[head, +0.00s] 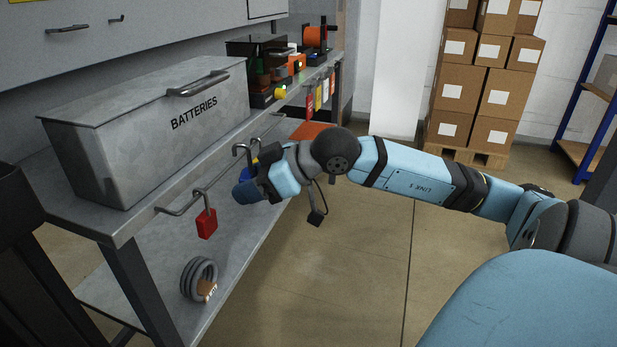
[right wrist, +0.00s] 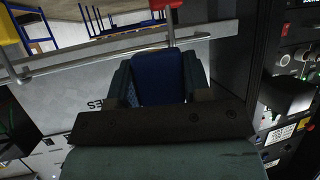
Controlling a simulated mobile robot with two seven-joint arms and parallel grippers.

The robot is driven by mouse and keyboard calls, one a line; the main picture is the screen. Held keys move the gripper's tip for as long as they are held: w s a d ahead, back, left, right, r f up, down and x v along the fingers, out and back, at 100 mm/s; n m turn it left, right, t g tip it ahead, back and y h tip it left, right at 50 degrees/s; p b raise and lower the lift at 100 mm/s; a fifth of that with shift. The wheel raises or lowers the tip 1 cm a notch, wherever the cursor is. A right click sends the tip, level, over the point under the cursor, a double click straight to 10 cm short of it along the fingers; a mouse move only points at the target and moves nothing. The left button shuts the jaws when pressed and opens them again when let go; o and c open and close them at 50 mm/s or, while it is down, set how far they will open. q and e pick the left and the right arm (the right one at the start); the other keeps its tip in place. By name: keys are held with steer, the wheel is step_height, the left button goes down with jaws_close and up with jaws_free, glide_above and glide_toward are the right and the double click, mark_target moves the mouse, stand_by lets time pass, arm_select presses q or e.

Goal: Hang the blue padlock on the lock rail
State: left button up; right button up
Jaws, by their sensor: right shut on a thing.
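The blue padlock (head: 245,192) is in my right gripper (head: 262,178), beside the lock rail (head: 176,212) at the bench's front edge. A grey shackle (head: 239,149) rises just above the gripper. I cannot tell whether it is around the rail. In the right wrist view the blue padlock body (right wrist: 158,78) fills the space between the fingers (right wrist: 158,88), and the lock rail (right wrist: 100,60) runs just beyond it. A red padlock (head: 206,223) hangs on the rail to the left; it also shows in the right wrist view (right wrist: 172,4). My left gripper is out of view.
A grey batteries box (head: 150,130) stands on the bench above the rail. Coloured tags (head: 318,98) hang farther along the edge. A coiled grey cable (head: 198,278) lies on the lower shelf. Boxes (head: 480,90) stand on a pallet behind. The floor right of the bench is clear.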

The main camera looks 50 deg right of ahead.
arm_select(q)
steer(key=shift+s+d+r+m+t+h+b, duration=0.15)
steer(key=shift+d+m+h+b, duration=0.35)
steer(key=shift+b, duration=0.85)
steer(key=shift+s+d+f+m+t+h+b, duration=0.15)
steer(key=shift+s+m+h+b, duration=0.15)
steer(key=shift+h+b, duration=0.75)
arm_select(e)
steer(key=s+d+f+m+h, duration=0.1)
steer(key=s+d+f, duration=0.1)
steer(key=d, duration=0.3)
steer(key=s+d+f+m+t+h, duration=0.1)
steer(key=s+d+f+h, duration=0.1)
steer(key=d, duration=0.3)
steer(key=shift+s+f+m+t+b, duration=0.3)
steer(key=shift+f+m, duration=0.1)
steer(key=shift+f, duration=0.15)
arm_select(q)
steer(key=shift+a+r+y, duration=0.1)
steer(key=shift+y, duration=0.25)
arm_select(e)
steer(key=shift+d, duration=0.1)
